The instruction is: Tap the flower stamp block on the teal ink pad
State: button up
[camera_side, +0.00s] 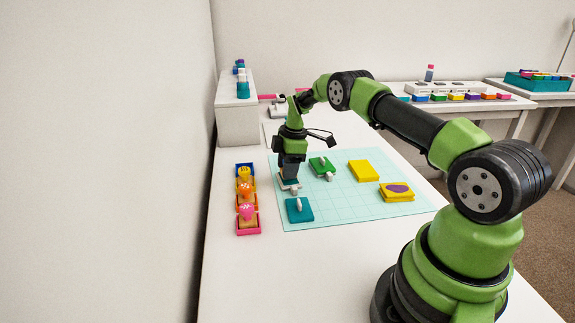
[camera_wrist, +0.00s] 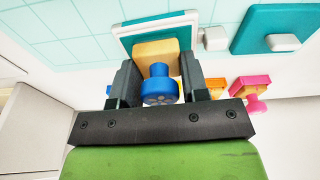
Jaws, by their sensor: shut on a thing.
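My gripper (camera_side: 289,178) is shut on the flower stamp block, which has a wooden body (camera_wrist: 157,50) and a blue knob (camera_wrist: 160,84) with pale marks on its top. In the wrist view my gripper (camera_wrist: 157,72) has a finger on each side of the block. The block is over the open teal ink pad (camera_wrist: 122,32), whose teal and white edge shows around it. It cannot be told whether the block touches the pad. In the side view my gripper mostly hides the block and pad. The pad's teal lid (camera_side: 299,215) lies beside it on the mat.
A stamp rack (camera_side: 240,229) with yellow, orange and pink knobs stands left of the pale cutting mat (camera_side: 345,213). The mat also bears a green pad (camera_side: 322,163), a yellow block (camera_side: 364,170) and a yellow piece with a purple oval (camera_side: 396,193). A white shelf (camera_side: 237,120) stands behind.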

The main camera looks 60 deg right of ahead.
jog(key=shift+f, duration=0.35)
dwell(0.7)
jog(key=shift+r, duration=0.1)
jog(key=shift+r, duration=0.7)
jog(key=shift+f, duration=0.8)
dwell(0.7)
jog(key=shift+o, duration=1)
jog(key=shift+c, duration=1.4)
jog(key=shift+r, duration=3.1)
